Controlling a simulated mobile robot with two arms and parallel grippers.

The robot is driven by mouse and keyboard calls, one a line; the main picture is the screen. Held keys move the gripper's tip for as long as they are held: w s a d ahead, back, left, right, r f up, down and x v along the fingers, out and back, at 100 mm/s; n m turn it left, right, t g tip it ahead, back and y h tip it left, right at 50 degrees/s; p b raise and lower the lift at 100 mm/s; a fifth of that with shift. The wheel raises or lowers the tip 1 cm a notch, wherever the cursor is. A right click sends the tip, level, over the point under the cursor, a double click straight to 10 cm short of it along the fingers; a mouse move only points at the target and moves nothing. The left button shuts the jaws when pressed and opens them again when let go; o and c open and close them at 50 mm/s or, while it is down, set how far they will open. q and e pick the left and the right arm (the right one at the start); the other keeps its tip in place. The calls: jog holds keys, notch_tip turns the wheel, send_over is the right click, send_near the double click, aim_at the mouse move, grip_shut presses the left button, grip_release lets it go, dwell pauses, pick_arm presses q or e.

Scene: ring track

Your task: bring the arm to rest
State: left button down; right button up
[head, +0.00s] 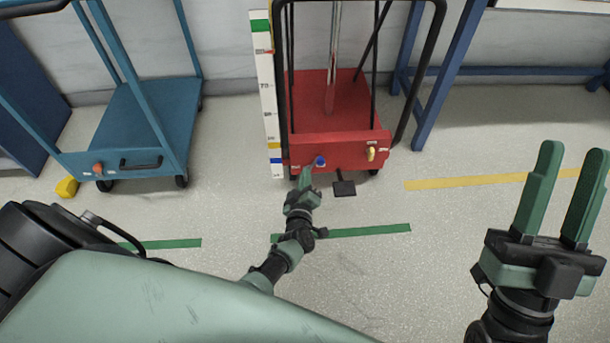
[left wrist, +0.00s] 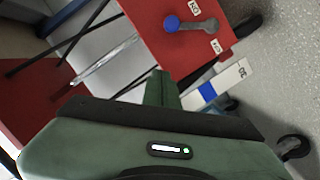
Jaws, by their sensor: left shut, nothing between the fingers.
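My left gripper (head: 306,175) is shut and empty. Its arm reaches out to the front of the red cart (head: 350,150), and its fingertips are just left of and below a blue knob (head: 320,161). In the left wrist view the closed fingers (left wrist: 161,88) point toward the red panel (left wrist: 165,55), and the blue knob (left wrist: 172,23) with its grey lever (left wrist: 205,26) is apart from them. I cannot tell the exact gap to the panel. My right gripper (head: 567,190) is open and empty above the floor at the right.
A marked scale (head: 265,100) stands at the left. A blue cart (head: 140,125) is further left, and a blue frame (head: 440,80) right. Floor in front is clear, with green tape (head: 360,231).

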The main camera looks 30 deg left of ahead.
pick_arm(q)
jog(key=shift+s+d, duration=0.1)
jog(key=shift+s, duration=0.15)
pick_arm(e)
jog(key=shift+w+a+f+g, duration=0.1)
jog(key=shift+w+f+g, duration=0.25)
jog(key=shift+w, duration=0.1)
